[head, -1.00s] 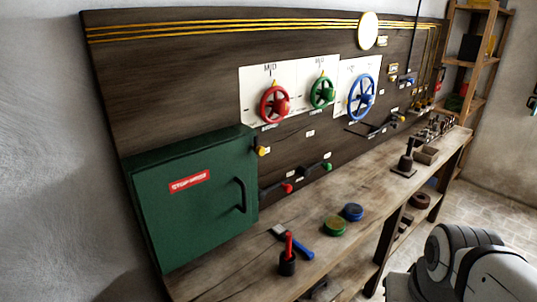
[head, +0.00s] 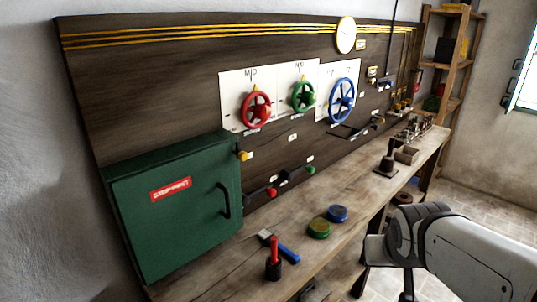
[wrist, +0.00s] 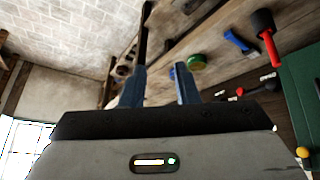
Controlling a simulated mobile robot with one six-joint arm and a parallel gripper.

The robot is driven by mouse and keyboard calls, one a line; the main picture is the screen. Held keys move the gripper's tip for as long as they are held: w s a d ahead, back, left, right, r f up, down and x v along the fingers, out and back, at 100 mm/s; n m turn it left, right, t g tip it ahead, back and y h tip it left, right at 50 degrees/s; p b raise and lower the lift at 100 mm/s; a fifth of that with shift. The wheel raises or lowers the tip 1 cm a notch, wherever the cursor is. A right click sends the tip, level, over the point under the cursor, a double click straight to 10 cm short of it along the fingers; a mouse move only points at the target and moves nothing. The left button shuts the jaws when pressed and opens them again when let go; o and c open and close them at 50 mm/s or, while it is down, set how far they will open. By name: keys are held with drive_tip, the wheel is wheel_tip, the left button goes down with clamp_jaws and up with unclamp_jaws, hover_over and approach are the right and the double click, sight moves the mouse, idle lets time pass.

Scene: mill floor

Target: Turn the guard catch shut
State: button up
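A green cabinet (head: 180,230) with a red label and a dark handle (head: 224,200) stands against the left of the board in the head view. Its door looks closed. A small yellow knob (head: 242,155) sits beside its right edge; it also shows in the wrist view (wrist: 303,152). I cannot tell which part is the guard catch. My gripper (wrist: 160,68) has two blue fingers set apart, with nothing between them. It is far from the cabinet, which shows only at the right edge of the wrist view. The head view does not show its fingertips clearly.
Red (head: 255,109), green (head: 303,96) and blue (head: 342,100) handwheels are on the board. The wooden bench (head: 345,240) holds a red-handled tool (head: 273,262), a blue-handled tool (head: 288,253), green (head: 318,229) and blue (head: 337,214) discs. Shelves (head: 450,60) stand at back right.

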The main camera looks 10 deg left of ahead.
drive_tip(key=o, duration=0.3)
drive_tip(key=w+a+r+n+t+y, duration=0.1)
drive_tip(key=w+a+r+t, duration=0.1)
drive_tip(key=w, duration=0.8)
drive_tip(key=shift+w+a+r+n+t, duration=0.15)
drive_tip(key=shift+w+a+n+t, duration=0.15)
drive_tip(key=shift+a+t, duration=0.45)
drive_tip(key=shift+o, duration=0.4)
drive_tip(key=w+a+r+n+t+y, duration=0.2)
drive_tip(key=w+a+t+y, duration=0.1)
drive_tip(key=w+a, duration=0.3)
drive_tip(key=shift+w+a+r+b, duration=0.25)
drive_tip(key=shift+w+b, duration=0.2)
drive_tip(key=shift+w, duration=0.05)
drive_tip(key=n+g+y, duration=0.2)
drive_tip(key=n+y, duration=0.5)
drive_tip(key=y, duration=0.4)
approach(245, 157)
drive_tip(key=x, duration=0.2)
drive_tip(key=p+x, duration=0.1)
drive_tip(key=x, duration=0.6)
drive_tip(key=shift+w+a, duration=0.1)
drive_tip(key=shift+w, duration=0.05)
drive_tip(key=shift+r, duration=0.1)
drive_tip(key=shift+c, duration=0.5)
drive_tip(key=c, duration=0.9)
